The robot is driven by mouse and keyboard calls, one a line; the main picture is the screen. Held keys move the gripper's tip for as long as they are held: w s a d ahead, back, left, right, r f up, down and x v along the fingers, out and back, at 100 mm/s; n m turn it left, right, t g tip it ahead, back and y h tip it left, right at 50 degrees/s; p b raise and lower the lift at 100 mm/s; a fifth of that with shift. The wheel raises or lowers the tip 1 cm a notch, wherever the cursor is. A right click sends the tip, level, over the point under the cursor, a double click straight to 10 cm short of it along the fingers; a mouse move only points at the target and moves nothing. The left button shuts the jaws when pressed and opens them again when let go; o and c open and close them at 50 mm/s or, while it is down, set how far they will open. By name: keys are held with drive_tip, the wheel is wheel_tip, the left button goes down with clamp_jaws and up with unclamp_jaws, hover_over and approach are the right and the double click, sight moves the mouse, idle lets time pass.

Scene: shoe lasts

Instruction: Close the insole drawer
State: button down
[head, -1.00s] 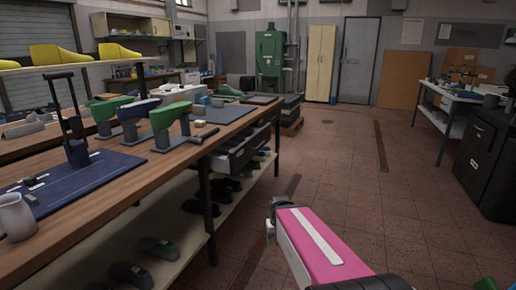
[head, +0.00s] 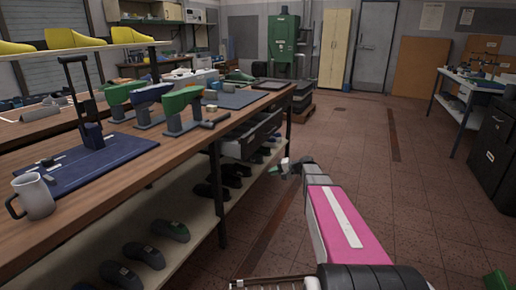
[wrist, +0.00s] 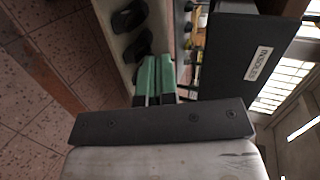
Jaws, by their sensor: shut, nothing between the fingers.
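The insole drawer (head: 262,137) is a dark grey drawer under the workbench top, standing out past the bench's front edge in the head view. In the wrist view its dark front (wrist: 238,62) fills the upper right, with a white label that seems to read INSOLES. My gripper (head: 283,166) is low and just in front of the drawer, to its right in the head view. In the wrist view my green fingers (wrist: 156,62) are together and empty, beside the drawer front. I see no clear contact with it.
The workbench (head: 185,150) carries green and blue shoe lasts, a mug (head: 34,195) and a blue mat (head: 88,163). Its lower shelf (head: 190,222) holds dark shoe forms. Open tiled floor (head: 350,130) lies to the right, with a dark cabinet (head: 494,150) beyond.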

drive_tip(key=w+d+r+m+t+y, duration=0.2)
drive_tip(key=w+d+r+t+y, duration=0.15)
drive_tip(key=w+d+r, duration=0.4)
approach(237, 142)
drive_tip(key=s+d, duration=0.2)
drive_tip(key=shift+d+r+h, duration=0.15)
drive_tip(key=shift+d+h, duration=0.2)
drive_tip(key=shift+a, duration=0.1)
drive_tip(key=x, duration=1.2)
drive_tip(key=shift+w+a+r, duration=0.2)
drive_tip(key=shift+w+a, duration=0.05)
drive_tip(key=shift+a, duration=0.05)
drive_tip(key=shift+a, duration=0.1)
